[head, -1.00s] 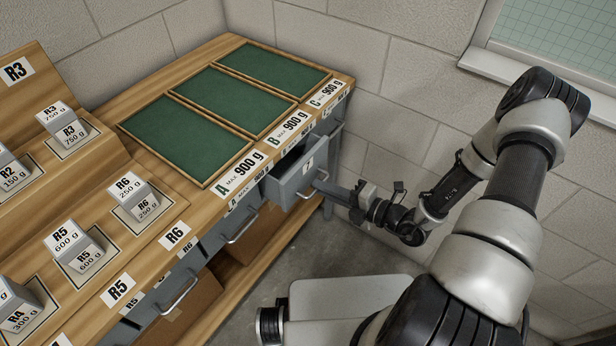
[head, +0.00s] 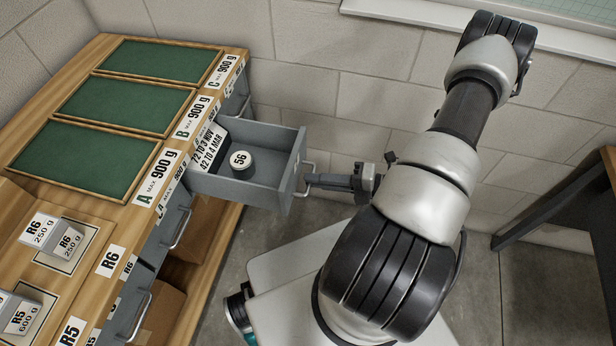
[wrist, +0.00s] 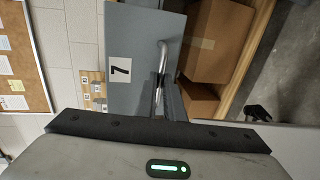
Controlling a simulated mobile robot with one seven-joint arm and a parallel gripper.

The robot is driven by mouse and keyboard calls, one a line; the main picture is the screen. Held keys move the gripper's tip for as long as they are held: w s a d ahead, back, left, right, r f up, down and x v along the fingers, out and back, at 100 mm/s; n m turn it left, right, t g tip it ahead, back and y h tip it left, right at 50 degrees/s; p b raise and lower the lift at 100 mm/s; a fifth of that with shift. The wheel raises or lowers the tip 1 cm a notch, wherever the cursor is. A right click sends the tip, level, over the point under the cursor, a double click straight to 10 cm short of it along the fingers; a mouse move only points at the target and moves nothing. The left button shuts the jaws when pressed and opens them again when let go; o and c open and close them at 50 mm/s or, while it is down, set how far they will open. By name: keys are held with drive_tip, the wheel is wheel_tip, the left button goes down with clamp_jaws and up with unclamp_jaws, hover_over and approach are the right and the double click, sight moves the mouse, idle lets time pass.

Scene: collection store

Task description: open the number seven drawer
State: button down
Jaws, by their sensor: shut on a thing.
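The number seven drawer (head: 245,191) is a grey metal drawer pulled well out from under the wooden bench top. In the wrist view its grey front (wrist: 132,62) carries a white label with a 7, turned sideways. My gripper (head: 308,180) is shut on the drawer's bar handle (wrist: 160,75), straight out from the front.
Green trays (head: 87,160) marked A, B and C sit on the bench top. Labelled blocks (head: 50,235) stand at the left. Other drawers with handles (head: 182,228) are beside the open one. Cardboard boxes (wrist: 212,45) lie below. A table (head: 570,195) stands at the right.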

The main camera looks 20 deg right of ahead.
idle(0.3)
drive_tip(key=c, duration=1.9)
unclamp_jaws()
drive_tip(key=v, duration=1.7)
drive_tip(key=shift+d, duration=0.3)
drive_tip(key=shift+s, duration=0.1)
